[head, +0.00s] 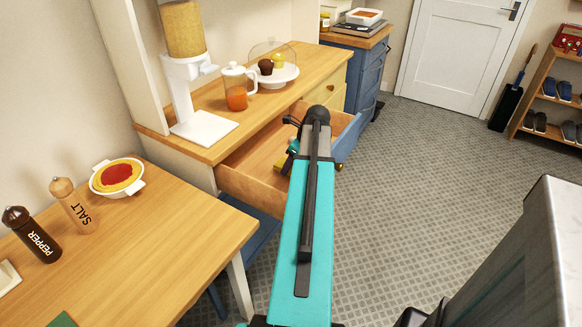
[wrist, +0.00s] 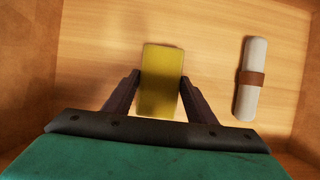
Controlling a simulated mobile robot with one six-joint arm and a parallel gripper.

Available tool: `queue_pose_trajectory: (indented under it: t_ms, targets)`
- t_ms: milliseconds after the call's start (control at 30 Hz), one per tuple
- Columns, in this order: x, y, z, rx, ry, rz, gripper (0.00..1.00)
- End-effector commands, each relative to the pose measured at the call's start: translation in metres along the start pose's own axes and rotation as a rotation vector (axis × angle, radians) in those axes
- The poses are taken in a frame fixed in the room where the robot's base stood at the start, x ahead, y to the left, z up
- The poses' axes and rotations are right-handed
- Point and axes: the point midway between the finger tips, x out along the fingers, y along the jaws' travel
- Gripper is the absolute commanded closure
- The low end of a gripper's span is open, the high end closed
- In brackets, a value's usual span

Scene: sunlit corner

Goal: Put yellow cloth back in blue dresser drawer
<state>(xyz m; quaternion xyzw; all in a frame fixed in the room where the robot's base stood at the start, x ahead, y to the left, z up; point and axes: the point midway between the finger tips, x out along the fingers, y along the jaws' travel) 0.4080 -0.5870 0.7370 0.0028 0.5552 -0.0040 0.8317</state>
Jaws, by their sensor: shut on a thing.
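The yellow cloth (wrist: 161,75) is a flat folded block between the two dark fingers of my gripper (wrist: 160,82) in the wrist view. My gripper is shut on it, over the drawer's wooden bottom. I cannot tell whether the cloth touches that bottom. A small yellow bit of it (head: 287,166) shows in the head view beside my arm. The dresser drawer (head: 245,190) is pulled out, with wooden inner walls and a blue front (head: 347,140). My arm hides part of the drawer.
A grey roll with a brown band (wrist: 250,78) lies right of the cloth in the drawer. The dresser top above (head: 215,150) bears a dispenser, a jug (head: 237,95) and a cake stand (head: 272,75). A table (head: 150,240) stands at left.

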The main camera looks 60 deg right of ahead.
Motion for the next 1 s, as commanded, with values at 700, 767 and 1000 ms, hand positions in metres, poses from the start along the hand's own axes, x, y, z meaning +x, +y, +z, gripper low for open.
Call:
queue_pose_trajectory:
  t_ms: [700, 767, 1000]
  targets:
    - [0.016, 0.001, -0.006, -0.002, 0.0, 0.001, 0.34]
    - [0.016, 0.001, -0.006, -0.002, 0.0, 0.001, 0.3]
    - [0.016, 0.001, -0.005, -0.002, 0.0, 0.001, 0.3]
